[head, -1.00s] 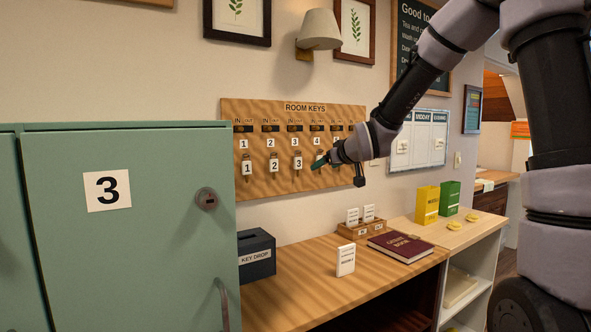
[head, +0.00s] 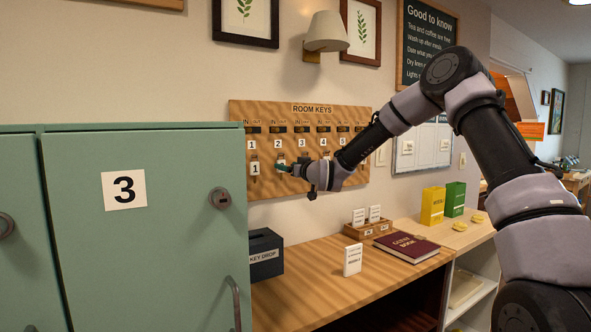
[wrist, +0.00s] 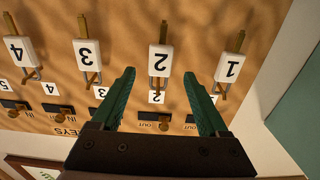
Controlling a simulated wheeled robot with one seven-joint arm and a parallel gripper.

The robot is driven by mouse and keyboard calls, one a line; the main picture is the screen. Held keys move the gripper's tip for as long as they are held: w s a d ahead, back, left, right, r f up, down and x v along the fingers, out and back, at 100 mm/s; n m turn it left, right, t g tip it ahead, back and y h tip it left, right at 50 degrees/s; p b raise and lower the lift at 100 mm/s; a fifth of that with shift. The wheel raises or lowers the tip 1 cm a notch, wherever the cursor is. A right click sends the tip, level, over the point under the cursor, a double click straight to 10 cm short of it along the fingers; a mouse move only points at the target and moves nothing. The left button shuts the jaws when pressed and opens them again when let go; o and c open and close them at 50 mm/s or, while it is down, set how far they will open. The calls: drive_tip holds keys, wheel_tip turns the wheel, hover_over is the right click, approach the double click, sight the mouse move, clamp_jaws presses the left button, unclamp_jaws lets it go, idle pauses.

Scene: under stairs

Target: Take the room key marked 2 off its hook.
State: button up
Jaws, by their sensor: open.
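The room key marked 2 (wrist: 159,61) has a white tag and a brass part, and it hangs on the wooden key board (head: 240,190). The wrist view shows the board upside down. My gripper (wrist: 160,76) is open and empty, with its green fingers apart. The key 2 tag lies just beyond the fingertips, in line with the gap between them. In the head view my gripper (head: 284,168) is at the board and mostly hides key 2.
Key 1 (wrist: 229,68) and key 3 (wrist: 87,54) hang close on either side. A green locker (head: 150,240) stands at left. Below are a key drop box (head: 265,255), a small white card (head: 352,260) and a guest book (head: 406,248) on the counter.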

drive_tip(key=shift+x, duration=1.6)
clamp_jaws()
idle(0.5)
